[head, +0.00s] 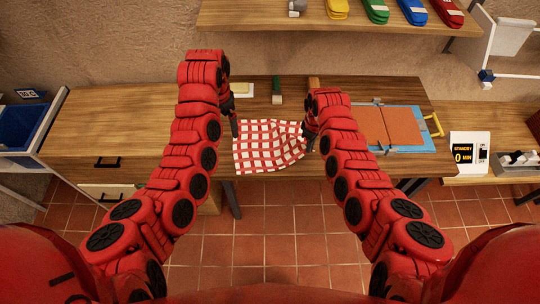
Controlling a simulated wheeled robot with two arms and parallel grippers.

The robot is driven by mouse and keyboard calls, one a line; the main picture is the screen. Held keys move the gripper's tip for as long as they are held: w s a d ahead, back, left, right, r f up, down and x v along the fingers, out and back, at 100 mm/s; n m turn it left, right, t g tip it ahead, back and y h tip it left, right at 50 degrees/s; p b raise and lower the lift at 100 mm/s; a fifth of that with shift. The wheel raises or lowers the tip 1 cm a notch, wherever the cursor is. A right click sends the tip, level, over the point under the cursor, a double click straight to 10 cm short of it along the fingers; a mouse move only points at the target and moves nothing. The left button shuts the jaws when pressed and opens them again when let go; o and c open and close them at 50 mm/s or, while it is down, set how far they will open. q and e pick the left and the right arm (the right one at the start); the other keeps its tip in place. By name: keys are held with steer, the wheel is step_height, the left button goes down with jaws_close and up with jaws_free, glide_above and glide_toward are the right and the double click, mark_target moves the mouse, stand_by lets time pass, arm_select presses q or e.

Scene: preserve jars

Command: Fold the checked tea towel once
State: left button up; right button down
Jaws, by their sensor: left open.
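The red and white checked tea towel (268,147) lies on the wooden table in the middle of the head view. It is spread out, with a wavy right side that narrows towards my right gripper. My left gripper (234,126) is open and points down at the towel's far left corner. My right gripper (309,140) is at the towel's right edge, partly behind my own arm. Its fingers are too small and dark to tell whether they hold the cloth.
A blue board with orange-brown panels (428,148) lies right of the towel. A green-handled object (277,90) and a small wooden block (313,82) stand behind it. A pale yellow block (241,90) lies at the back left. The wooden top further left (110,125) is clear.

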stand_by(0.4)
jaws_free()
stand_by(0.8)
steer(key=shift+r, duration=2.8)
